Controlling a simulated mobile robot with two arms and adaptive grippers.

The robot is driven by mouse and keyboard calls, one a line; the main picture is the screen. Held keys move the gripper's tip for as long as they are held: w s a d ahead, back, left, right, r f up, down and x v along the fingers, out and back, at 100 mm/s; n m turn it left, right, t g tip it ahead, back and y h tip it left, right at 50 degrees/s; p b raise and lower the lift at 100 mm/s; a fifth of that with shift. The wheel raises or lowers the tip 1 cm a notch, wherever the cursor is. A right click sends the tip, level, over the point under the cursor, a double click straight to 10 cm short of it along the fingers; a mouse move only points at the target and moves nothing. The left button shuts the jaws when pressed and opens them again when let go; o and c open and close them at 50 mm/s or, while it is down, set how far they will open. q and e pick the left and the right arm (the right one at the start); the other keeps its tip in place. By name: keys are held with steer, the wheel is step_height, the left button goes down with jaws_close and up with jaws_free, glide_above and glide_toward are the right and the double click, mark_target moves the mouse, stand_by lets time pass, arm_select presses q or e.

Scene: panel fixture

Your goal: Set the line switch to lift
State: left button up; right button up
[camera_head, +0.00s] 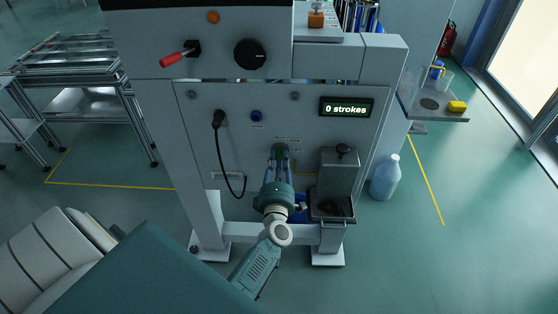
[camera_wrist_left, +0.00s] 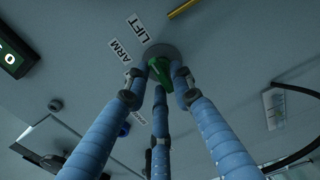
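The line switch is a green knob (camera_wrist_left: 161,70) on a round grey base on the panel, in the left wrist view. A LIFT label (camera_wrist_left: 149,31) and an ARM label (camera_wrist_left: 121,50) sit beside it. Which label the knob points at is not clear, as fingers cover part of it. My left gripper (camera_wrist_left: 162,76) has its three blue fingers around the knob, with the tips closed in against its sides. In the head view, this gripper (camera_head: 280,153) reaches up to the lower middle of the panel and hides most of the switch. My right gripper is not in view.
The panel (camera_head: 315,140) carries a red-handled lever (camera_head: 178,57), a black dial (camera_head: 250,54), a blue button (camera_head: 256,116), a hanging black cable (camera_head: 227,176) and a display (camera_head: 346,107) reading "0 strokes". A grey box (camera_head: 338,175) stands close right of my gripper. A blue jug (camera_head: 385,178) is on the floor.

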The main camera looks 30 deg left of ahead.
arm_select(q)
steer(key=shift+o, duration=0.4)
steer(key=shift+s+d+f, duration=0.1)
steer(key=shift+s+d, duration=0.1)
steer(key=shift+s, duration=0.1)
steer(key=v, duration=0.6)
steer(key=shift+s+d, duration=0.2)
steer(key=shift+s, duration=0.15)
